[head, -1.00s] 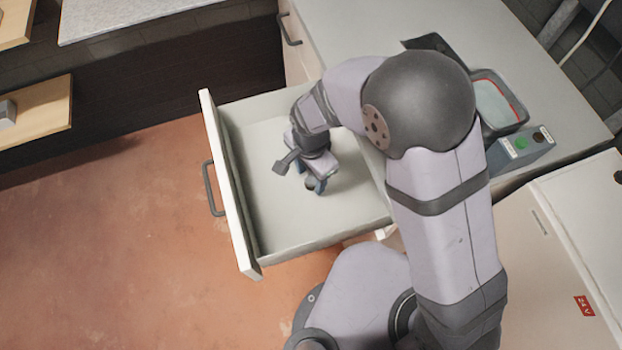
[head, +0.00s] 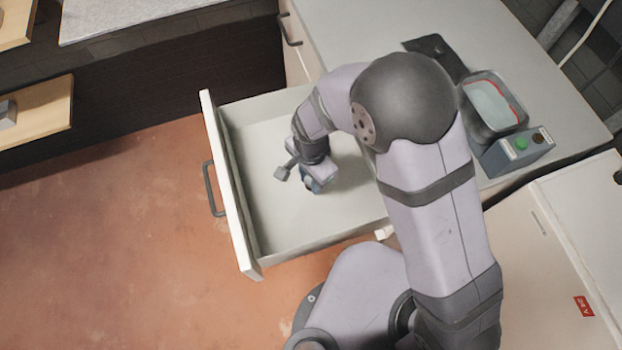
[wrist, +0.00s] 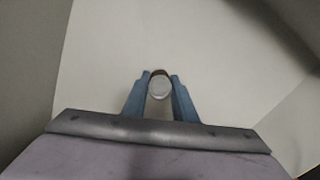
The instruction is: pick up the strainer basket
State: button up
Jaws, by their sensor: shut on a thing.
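The strainer basket (wrist: 159,88) shows in the wrist view as a small round piece with a pale grey end and a brownish edge. My gripper (wrist: 160,77) has its two blue fingers on either side of it and is shut on it. In the head view my gripper (head: 312,186) is inside the open drawer (head: 270,190), pointing down. There the basket is hidden by my gripper and wrist. I cannot tell whether it touches the drawer floor.
The drawer's white front and dark handle (head: 210,188) stand out over the reddish floor. The rest of the drawer looks empty.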

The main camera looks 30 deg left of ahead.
notch_tip(320, 180, up, 10)
dwell(0.6)
jog(key=shift+r, duration=0.1)
